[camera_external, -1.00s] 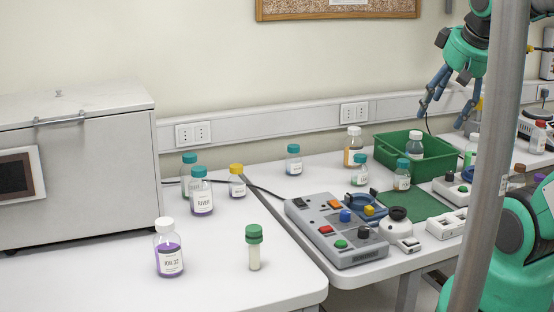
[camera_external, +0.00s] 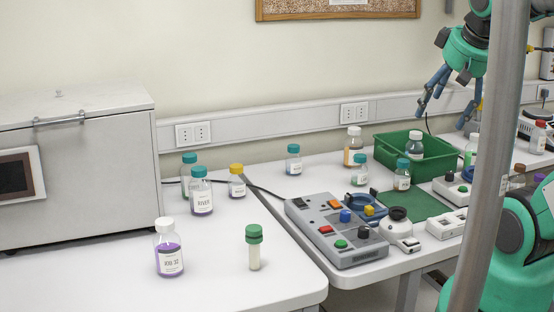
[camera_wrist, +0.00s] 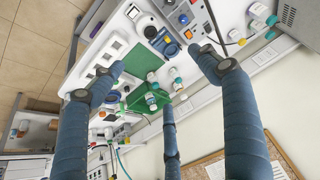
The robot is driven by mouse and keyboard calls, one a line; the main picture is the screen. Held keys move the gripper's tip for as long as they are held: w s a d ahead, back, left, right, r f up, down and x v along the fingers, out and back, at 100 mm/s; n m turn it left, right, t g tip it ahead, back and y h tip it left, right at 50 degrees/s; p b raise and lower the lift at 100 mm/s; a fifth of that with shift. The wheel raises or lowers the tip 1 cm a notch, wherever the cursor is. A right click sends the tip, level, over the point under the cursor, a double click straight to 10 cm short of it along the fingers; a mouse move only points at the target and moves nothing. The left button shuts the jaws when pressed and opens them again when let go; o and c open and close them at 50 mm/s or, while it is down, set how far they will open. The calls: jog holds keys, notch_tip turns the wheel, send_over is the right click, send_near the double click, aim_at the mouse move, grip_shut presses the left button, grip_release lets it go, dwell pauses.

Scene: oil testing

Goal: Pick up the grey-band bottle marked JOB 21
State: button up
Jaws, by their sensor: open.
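I cannot read JOB 21 on any label, and I cannot tell which bottle has the grey band. Close by are a white-capped bottle with orange contents (camera_external: 353,148) and teal-capped bottles (camera_external: 360,172) (camera_external: 402,177). A white-capped bottle with purple contents (camera_external: 169,258) stands at the front left; its label is hard to read. My gripper (camera_external: 444,115) is open and empty, above the tray's back right side. In the wrist view my gripper (camera_wrist: 160,80) has its fingers spread above the bench.
More bottles, teal-capped (camera_external: 201,195) and yellow-capped (camera_external: 237,183), stand on the left bench beside a grey box appliance (camera_external: 80,175). A green-capped tube (camera_external: 254,248) stands at its front. A control box (camera_external: 337,230) fills the middle bench front. A metal post (camera_external: 490,150) blocks part of the right side.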

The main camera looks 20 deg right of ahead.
jog(key=w+d+r+n, duration=0.1)
jog(key=w+r, duration=0.2)
jog(key=w, duration=1.2)
jog(key=n+g+y, duration=0.1)
jog(key=n+y, duration=0.1)
jog(key=n, duration=0.1)
send_over(358, 137)
jog(key=s+d, duration=0.1)
jog(key=s, duration=0.2)
notch_tip(358, 137, down, 24)
jog(key=shift+s+d+f, duration=0.15)
jog(key=shift+s+d, duration=0.05)
jog(key=shift+f, duration=0.1)
jog(key=shift+b+x, duration=0.65)
jog(key=shift+x, duration=3.6)
jog(key=shift+s+d, duration=0.1)
